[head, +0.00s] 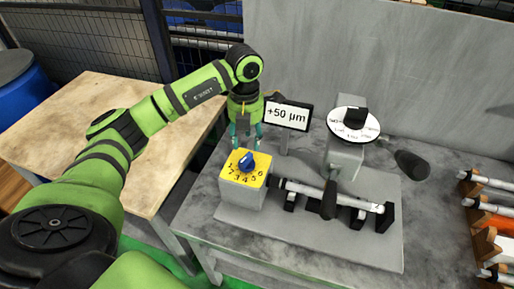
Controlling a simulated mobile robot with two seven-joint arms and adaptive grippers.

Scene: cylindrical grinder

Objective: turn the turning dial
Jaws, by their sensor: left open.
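The turning dial (246,161) is a blue knob on a yellow numbered plate on top of a grey box (239,190). My left gripper (246,140) points down just above and slightly behind the dial. Its teal fingers are apart, with nothing seen between them, and they look clear of the knob. A display sign (287,114) reading "+50 µm" stands just right of the gripper. My right gripper does not show.
The grinder has a white round dial (353,123), a horizontal shaft (325,194) and a dark handle (412,164). A rack with rods (490,208) stands at the right. A wooden table (95,125) is at the left.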

